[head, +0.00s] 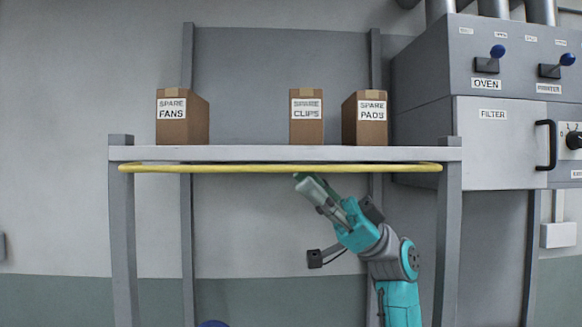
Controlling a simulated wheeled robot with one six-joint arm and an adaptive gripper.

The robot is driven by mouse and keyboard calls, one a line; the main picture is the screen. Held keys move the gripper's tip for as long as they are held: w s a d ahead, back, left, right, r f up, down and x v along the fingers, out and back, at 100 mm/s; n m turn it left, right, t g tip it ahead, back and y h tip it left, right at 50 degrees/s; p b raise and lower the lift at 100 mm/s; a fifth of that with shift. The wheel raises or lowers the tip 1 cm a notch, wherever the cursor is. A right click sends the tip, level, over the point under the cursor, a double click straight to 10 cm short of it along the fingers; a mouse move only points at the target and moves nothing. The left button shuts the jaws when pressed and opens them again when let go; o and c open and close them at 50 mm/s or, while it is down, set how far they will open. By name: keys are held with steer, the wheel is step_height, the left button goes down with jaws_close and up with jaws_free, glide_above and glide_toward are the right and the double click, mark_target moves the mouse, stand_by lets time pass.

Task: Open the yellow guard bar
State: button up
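The yellow guard bar (220,170) runs level across the front of the grey shelf (240,154), just below the board's front edge. It bends back at both ends near the two front posts. My gripper (301,178) points up and to the left, with its fingertips close beneath the middle of the bar. I cannot tell whether they touch it. The fingers are seen at an angle and overlap, so their opening is unclear. No object shows in them.
On the shelf stand boxes labelled spare fans (182,122), spare clips (306,122) and spare pads (368,122). A grey control cabinet (470,120) with blue-knobbed levers and a black-handled filter door is at the right. Space under the shelf's left half looks clear.

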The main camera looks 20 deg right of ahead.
steer(key=shift+g, duration=0.3)
steer(key=v, duration=0.5)
steer(key=shift+d+f, duration=0.3)
